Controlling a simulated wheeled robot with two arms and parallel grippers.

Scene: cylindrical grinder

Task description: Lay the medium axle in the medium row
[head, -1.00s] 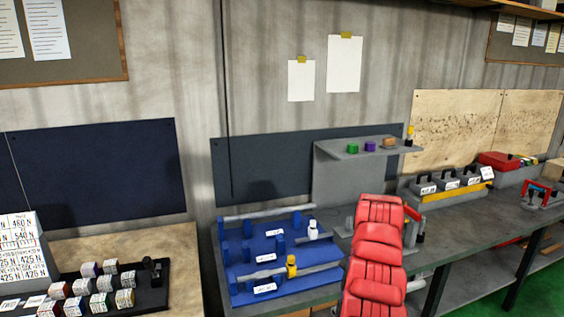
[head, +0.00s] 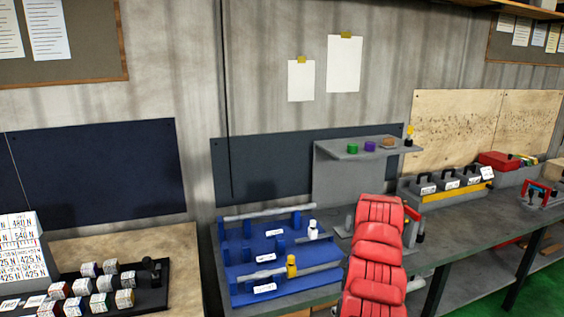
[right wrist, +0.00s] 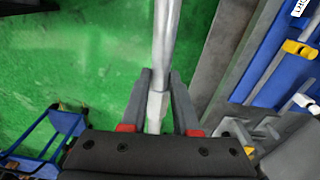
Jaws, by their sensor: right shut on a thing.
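My right gripper (right wrist: 157,105) is shut on a silver-grey axle (right wrist: 166,38) in the right wrist view. The axle runs up out of the top of that picture, so its far end is hidden. Green floor lies under it. The blue rack (head: 236,300) stands on the bench in the head view, and its edge shows in the right wrist view (right wrist: 262,62). A grey rod lies across its back row (head: 268,212) and another across its front row (head: 310,271). The middle row shows no rod. In the head view my red right arm hides its gripper. My left gripper is out of view.
A white bottle-like piece (head: 313,231) and a yellow one (head: 291,266) stand at the rack. A grey shelf (head: 345,152) with small coloured pieces is behind. A blue frame (right wrist: 45,140) stands on the floor.

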